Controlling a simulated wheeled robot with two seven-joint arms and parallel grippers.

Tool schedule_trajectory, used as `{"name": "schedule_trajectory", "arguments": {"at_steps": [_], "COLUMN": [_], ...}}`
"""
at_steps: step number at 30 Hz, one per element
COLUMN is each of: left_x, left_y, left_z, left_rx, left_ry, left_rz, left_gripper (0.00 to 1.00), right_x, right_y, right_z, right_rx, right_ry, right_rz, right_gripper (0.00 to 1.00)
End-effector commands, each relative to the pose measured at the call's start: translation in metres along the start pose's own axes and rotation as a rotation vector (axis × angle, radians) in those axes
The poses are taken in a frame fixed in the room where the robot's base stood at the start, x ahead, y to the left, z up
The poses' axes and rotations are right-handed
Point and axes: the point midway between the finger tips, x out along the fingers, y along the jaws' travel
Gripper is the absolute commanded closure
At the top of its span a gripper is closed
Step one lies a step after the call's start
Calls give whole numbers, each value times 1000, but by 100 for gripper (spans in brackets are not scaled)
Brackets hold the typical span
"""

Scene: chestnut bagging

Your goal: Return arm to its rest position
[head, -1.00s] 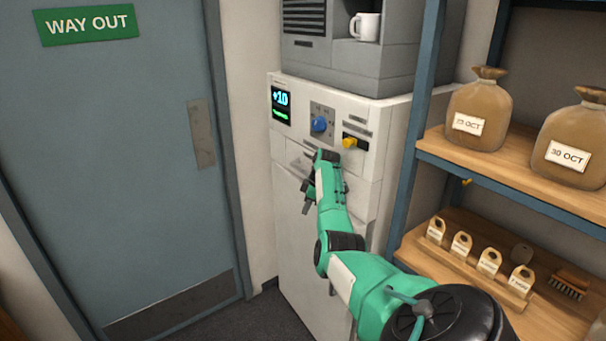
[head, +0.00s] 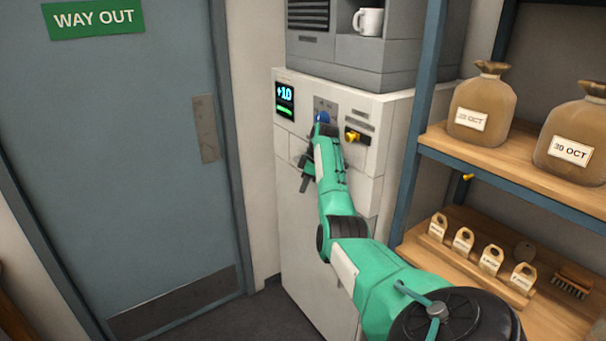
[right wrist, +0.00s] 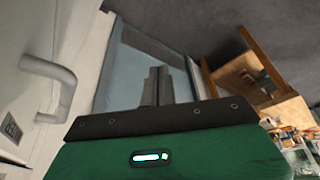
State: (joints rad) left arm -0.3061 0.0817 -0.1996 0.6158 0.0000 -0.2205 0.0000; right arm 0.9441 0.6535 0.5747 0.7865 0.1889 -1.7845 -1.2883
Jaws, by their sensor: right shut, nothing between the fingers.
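My right arm reaches forward in the head view to the front of a white cabinet (head: 310,250). The arm hides part of the knob's panel. In the right wrist view the right gripper's fingers (right wrist: 156,86) are together with nothing between them. A grey handle (right wrist: 62,85) shows to their left, apart from them. My left gripper is not in view.
A grey door (head: 120,170) with a "WAY OUT" sign (head: 95,18) stands at left. A yellow knob (head: 352,136) is right of the blue one. A shelf (head: 470,155) at right carries brown bags (head: 482,105) and small tags. A white mug (head: 368,21) sits above in the grey machine.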

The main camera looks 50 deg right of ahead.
Motion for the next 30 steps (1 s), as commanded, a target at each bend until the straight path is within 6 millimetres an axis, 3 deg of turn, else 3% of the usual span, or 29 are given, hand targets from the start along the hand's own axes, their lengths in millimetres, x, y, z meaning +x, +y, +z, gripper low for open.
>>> {"name": "schedule_trajectory", "arguments": {"at_steps": [5,9,14,17,20,26,30], "left_x": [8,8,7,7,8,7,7], "left_y": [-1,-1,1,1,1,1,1], "left_z": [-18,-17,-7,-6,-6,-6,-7], "left_rx": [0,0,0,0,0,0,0], "left_ry": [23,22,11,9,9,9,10], "left_rz": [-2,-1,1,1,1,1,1], "left_gripper": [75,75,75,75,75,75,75], "right_x": [-18,-22,-22,-8,30,168,262], "right_y": [5,5,5,3,-2,-36,-76], "right_z": [-2,-2,-2,-1,4,36,72], "right_rx": [0,0,0,8,33,106,134], "right_ry": [2,0,-1,-18,-72,-235,-319], "right_rz": [1,0,-1,3,18,98,160], "right_gripper": [100,100,100,100,100,100,100]}}
